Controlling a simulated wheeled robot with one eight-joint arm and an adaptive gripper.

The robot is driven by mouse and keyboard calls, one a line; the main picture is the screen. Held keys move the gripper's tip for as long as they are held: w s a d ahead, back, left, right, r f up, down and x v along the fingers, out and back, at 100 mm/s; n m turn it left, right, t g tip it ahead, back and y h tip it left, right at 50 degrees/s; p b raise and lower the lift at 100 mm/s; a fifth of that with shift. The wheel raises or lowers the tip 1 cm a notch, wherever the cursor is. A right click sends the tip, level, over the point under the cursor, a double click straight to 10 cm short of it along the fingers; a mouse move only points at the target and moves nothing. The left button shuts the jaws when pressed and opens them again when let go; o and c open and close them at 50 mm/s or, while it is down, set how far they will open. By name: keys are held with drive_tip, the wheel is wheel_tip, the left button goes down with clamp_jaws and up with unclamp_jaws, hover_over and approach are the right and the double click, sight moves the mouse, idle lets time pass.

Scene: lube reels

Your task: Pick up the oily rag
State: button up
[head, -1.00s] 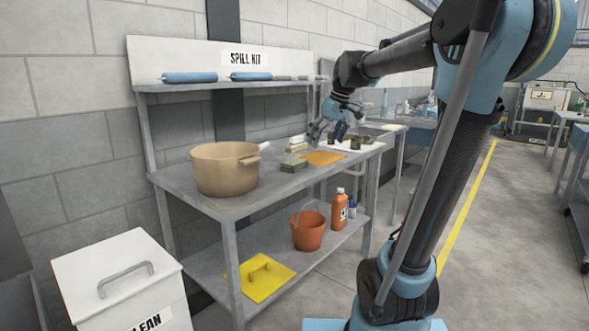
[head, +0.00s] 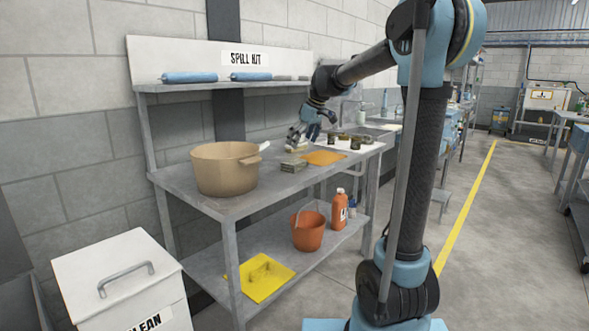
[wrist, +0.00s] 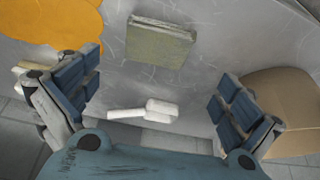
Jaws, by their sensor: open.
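A folded grey-green cloth (head: 293,166), which looks like the oily rag, lies on the metal bench between the tan pot and a flat orange sheet. It also shows in the wrist view (wrist: 160,42) at the upper middle, beyond the fingers. My gripper (head: 303,141) is over the back of the bench, behind the cloth. In the wrist view my gripper (wrist: 155,98) has its blue fingers wide apart, with nothing held. A white object (wrist: 148,110) lies below, in the gap between them in the picture.
The tan pot (head: 226,171) stands left on the bench (head: 190,178); the orange sheet (head: 323,158) lies to the right. Small dark jars (head: 344,140) stand behind it. A shelf (head: 220,86) with blue rolls hangs above. An orange bucket (head: 308,232) and bottle (head: 340,209) stand below.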

sight(295, 162)
drive_tip(key=shift+x, duration=4.6)
drive_tip(key=shift+w+d, duration=0.1)
drive_tip(key=c, duration=1)
